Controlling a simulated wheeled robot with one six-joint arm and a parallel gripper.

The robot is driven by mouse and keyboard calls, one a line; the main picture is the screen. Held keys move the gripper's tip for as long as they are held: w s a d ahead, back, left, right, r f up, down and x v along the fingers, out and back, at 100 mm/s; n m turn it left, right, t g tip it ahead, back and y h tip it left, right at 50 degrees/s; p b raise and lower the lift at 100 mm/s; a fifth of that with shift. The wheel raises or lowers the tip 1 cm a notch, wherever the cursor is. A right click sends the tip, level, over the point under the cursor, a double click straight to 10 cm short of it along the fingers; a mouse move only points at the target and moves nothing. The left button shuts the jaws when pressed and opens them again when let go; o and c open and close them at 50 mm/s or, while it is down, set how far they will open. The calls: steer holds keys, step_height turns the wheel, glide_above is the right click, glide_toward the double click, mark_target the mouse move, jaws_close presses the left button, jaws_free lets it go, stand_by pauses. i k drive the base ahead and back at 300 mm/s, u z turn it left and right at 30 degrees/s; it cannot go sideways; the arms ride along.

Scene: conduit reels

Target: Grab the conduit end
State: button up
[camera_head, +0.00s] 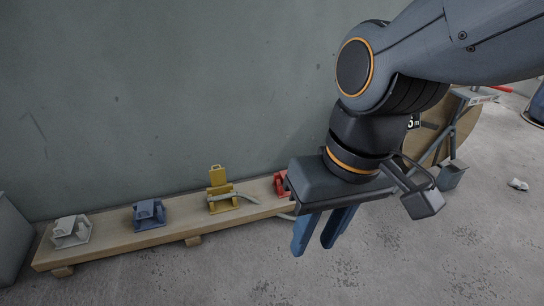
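A thin grey conduit (245,198) lies over the plank at the yellow clamp (223,203), its visible end resting there. From the clamp it runs right and passes behind my gripper; a short grey piece also shows near the plank's right end, just left of the fingers. The yellow clamp has an upright yellow part at its back. My gripper (313,247) points down in front of the plank's right end, right of the yellow clamp. Its two blue fingers are apart with nothing seen between them.
The wooden plank (115,248) stands low along the grey wall, with a white clamp (72,231), a blue clamp (149,214) and a partly hidden red clamp (280,184). A wooden reel (437,125) stands behind my arm at right. The concrete floor in front is clear.

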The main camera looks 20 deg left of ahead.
mark_target(226, 196)
steer(key=u, duration=0.15)
steer(key=i, duration=1.05)
steer(key=u, duration=0.5)
